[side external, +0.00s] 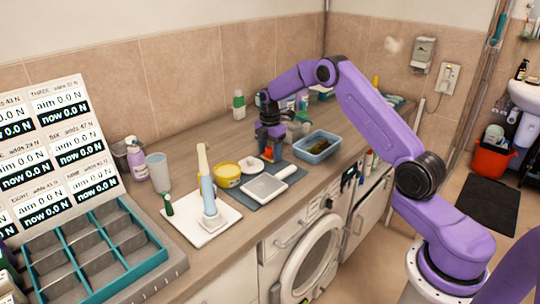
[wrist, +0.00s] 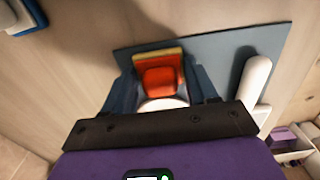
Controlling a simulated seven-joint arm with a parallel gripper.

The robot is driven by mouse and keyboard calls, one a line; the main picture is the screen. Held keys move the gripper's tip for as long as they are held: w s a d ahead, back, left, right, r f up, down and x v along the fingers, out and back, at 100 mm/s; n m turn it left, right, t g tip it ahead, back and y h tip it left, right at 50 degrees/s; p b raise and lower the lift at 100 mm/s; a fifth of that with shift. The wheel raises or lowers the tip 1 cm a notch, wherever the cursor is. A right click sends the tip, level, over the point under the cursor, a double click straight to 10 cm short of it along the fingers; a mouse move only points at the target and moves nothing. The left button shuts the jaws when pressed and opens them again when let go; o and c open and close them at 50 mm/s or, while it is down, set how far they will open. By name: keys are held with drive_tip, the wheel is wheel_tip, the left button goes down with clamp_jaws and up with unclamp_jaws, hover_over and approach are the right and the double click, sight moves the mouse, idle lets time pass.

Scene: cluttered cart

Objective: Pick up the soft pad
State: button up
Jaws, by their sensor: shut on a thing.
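My gripper (side external: 269,150) points down over the counter, at the far edge of a grey-blue mat (side external: 258,201). It is shut on a red-orange block with a yellow layer, which looks like the soft pad (side external: 267,154). In the wrist view the soft pad (wrist: 160,77) sits between the two fingers of my gripper (wrist: 162,85), over or beside the mat (wrist: 228,48). A white rounded thing (wrist: 163,104) shows just below the pad, partly hidden by the gripper body. I cannot tell whether the pad touches the surface.
A white flat device (side external: 264,187), a white round lid (side external: 251,165) and a yellow tub (side external: 227,176) stand close to my gripper. A blue tray (side external: 317,146) is to the right. A white board (side external: 201,222) holds an upright blue-and-cream tool (side external: 207,185). A compartment tray (side external: 100,250) is at the left.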

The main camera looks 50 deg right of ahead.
drive_tip(key=shift+r, duration=0.15)
drive_tip(key=shift+r, duration=0.6)
drive_tip(key=s+a+r, duration=0.3)
drive_tip(key=s+r, duration=0.8)
drive_tip(key=s, duration=0.2)
drive_tip(key=shift+s+r, duration=0.25)
drive_tip(key=shift+s, duration=0.05)
drive_tip(key=shift+a, duration=0.1)
